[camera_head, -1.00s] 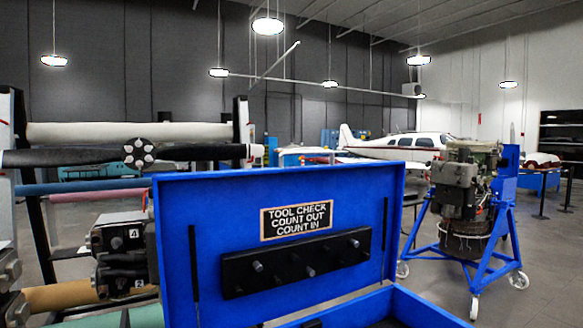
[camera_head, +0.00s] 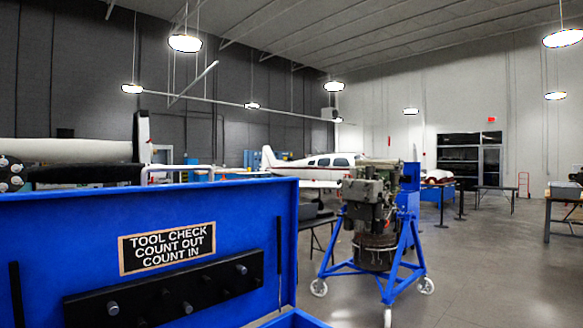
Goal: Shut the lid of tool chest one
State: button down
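The blue tool chest's lid (camera_head: 70,225) stands open and upright at the lower left of the head view. Its inner face carries a sign (camera_head: 167,248) reading "TOOL CHECK COUNT OUT COUNT IN" and a black bar (camera_head: 165,294) with several pegs. A small piece of the chest's blue rim (camera_head: 296,319) shows at the bottom edge. The rest of the chest lies below the picture. No number shows on it. My gripper is not in view.
A turbine engine (camera_head: 372,205) on a blue wheeled stand (camera_head: 402,250) is right of the chest. A white airplane (camera_head: 318,165) and a dark table (camera_head: 318,221) stand behind.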

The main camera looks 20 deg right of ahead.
aim_at(210, 253)
jog(key=l+z, duration=0.15)
jog(key=z, duration=0.35)
jog(key=i+l+z, duration=0.1)
jog(key=z, duration=0.4)
jog(key=i+l+u, duration=0.25)
jog(key=i, duration=0.5)
jog(key=i+j, duration=0.05)
jog(key=j, duration=0.05)
